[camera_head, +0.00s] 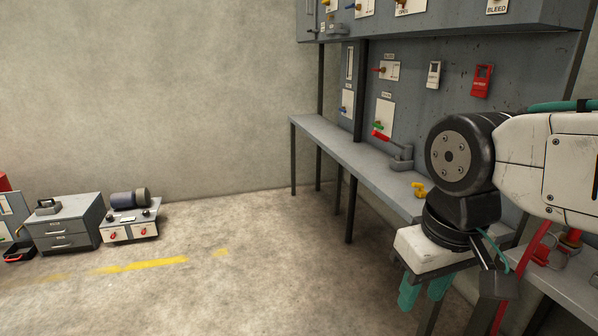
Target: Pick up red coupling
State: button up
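A small red fitting (571,239) sits on a grey base on the bench at the far right, partly behind my arm. Another red piece (381,136) sticks out low on the back panel, beside a green part. I cannot tell for sure which one is the red coupling. My gripper (424,292) hangs at the lower right, in front of the bench, with its teal fingers pointing down. The fingers look apart with nothing between them. It is left of the right-hand red fitting and touches neither red piece.
The grey bench (335,138) runs along the panel wall, with a grey clamp-like fixture (400,158) and a yellow part (419,189) on it. A red hose (533,248) hangs at right. A drawer cabinet (66,225) stands far left. The middle floor is clear.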

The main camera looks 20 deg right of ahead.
aim_at(571, 239)
jog(key=z, duration=0.7)
jog(key=i, duration=0.9)
jog(key=z, duration=1.25)
jog(key=i, duration=0.4)
jog(key=z, duration=0.3)
